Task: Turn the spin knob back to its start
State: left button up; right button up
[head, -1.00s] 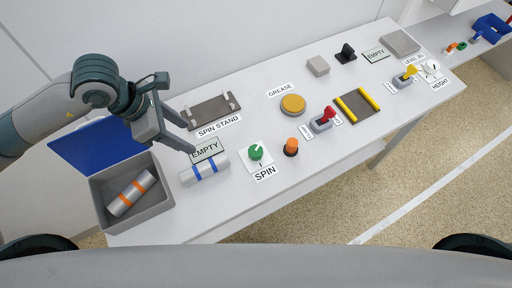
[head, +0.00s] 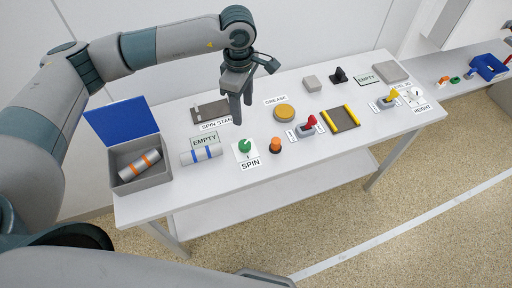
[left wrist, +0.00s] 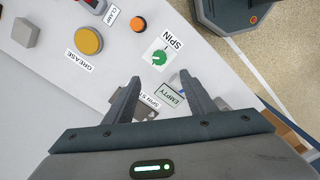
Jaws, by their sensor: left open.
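The green spin knob (head: 244,146) sits on a white plate beside the SPIN label (head: 250,164), near the table's front edge. It also shows in the left wrist view (left wrist: 158,58), with a dark mark beside it on the plate. My left gripper (head: 241,118) is open and empty, pointing down above the table behind the knob. In the left wrist view its two fingers (left wrist: 160,90) are apart, and the knob lies beyond them, untouched. My right gripper is in neither view.
An orange button (head: 275,145) and a red-handled clamp lever (head: 309,123) stand right of the knob. A silver cylinder with blue bands (head: 201,155) lies to its left, near a grey bin (head: 121,181). The spin stand (head: 205,112) and yellow grease button (head: 284,112) are behind.

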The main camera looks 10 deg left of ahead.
pick_arm(q)
jog(key=p, duration=0.7)
send_near(245, 144)
notch_tip(245, 144, down, 7)
jog(key=shift+r, duration=0.15)
jog(key=shift+f, duration=0.8)
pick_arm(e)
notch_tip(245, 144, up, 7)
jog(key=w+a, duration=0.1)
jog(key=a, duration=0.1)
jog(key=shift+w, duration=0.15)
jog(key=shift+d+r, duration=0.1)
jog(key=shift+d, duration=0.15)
pick_arm(q)
jog(key=c, duration=1)
